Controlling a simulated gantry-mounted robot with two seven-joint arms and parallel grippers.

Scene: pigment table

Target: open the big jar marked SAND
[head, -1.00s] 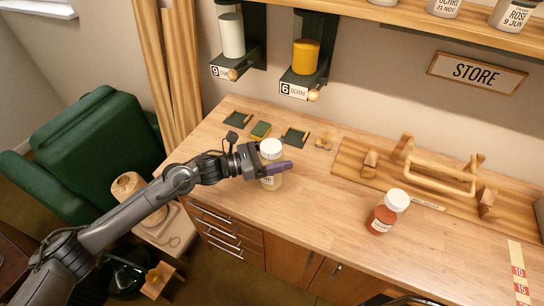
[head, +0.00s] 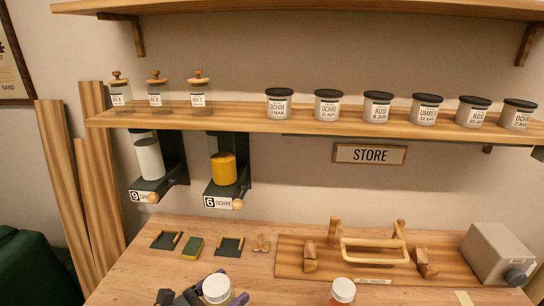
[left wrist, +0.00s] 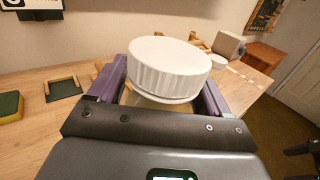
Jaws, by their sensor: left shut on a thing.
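A jar with a white ribbed lid (head: 217,287) stands at the bottom edge of the head view. Its lid (left wrist: 168,68) fills the middle of the left wrist view and sits on the jar. My left gripper (head: 213,296) is shut around the jar's body below the lid, with a purple finger on each side in the left wrist view (left wrist: 160,95). The jar's label is hidden, so I cannot read SAND on it. A second white-lidded jar (head: 343,291) with red-brown contents stands to the right.
A wooden board with a handle frame (head: 375,252) lies at the back of the bench, with a grey box (head: 497,255) to its right. Small dark trays (head: 229,246) and a green-yellow sponge (head: 193,248) lie behind the jar. Shelf jars (head: 327,105) and dispensers (head: 223,170) are above.

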